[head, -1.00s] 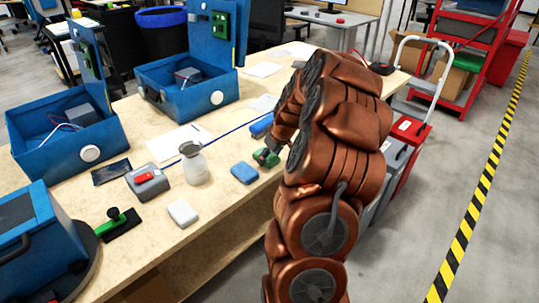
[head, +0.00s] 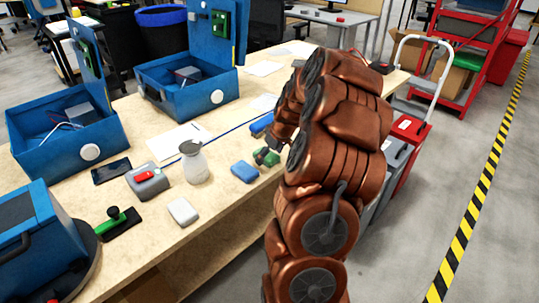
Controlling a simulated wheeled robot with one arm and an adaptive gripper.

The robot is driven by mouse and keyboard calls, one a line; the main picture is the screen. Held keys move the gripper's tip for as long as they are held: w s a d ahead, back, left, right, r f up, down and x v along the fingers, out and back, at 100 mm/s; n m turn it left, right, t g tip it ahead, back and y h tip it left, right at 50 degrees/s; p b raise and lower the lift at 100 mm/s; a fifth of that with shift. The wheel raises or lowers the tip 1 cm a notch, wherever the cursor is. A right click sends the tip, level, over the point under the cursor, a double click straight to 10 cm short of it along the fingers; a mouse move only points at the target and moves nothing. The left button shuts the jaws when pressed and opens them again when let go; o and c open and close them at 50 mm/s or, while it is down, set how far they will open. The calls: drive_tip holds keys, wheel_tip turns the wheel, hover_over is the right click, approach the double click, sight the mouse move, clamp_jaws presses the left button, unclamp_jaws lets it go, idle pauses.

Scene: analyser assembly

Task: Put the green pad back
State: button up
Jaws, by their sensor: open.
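The green pad (head: 266,157) lies on the wooden table near its front edge, just right of a blue pad (head: 244,172). My gripper (head: 274,145) is open, just above and behind the green pad, and partly hidden by my own copper-coloured arm. I cannot tell whether its fingers touch the pad. Another blue pad (head: 261,124) lies farther back, beside my arm.
Open blue cases (head: 187,93) line the back. A green-handled tool (head: 118,223) lies near left.

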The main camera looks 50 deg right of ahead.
drive_tip(key=b+v, duration=0.1)
drive_tip(key=v, duration=1.1)
drive_tip(key=s+a+r+n+g+y, duration=0.1)
drive_tip(key=s+a+g, duration=0.2)
drive_tip(key=a, duration=2.1)
drive_tip(key=s+a+f+g, duration=0.1)
drive_tip(key=s+a+f, duration=0.1)
drive_tip(key=s+a, duration=0.4)
drive_tip(key=s+a+f+g+h, duration=0.1)
drive_tip(key=s+a, duration=0.6)
drive_tip(key=s, duration=0.8)
drive_tip(key=shift+s+a+f+m+g, duration=0.2)
drive_tip(key=shift+f+m+g, duration=0.2)
drive_tip(key=shift+g, duration=0.4)
wheel_tip(320, 180, up, 10)
drive_tip(key=p, duration=0.9)
drive_tip(key=shift+w, duration=0.1)
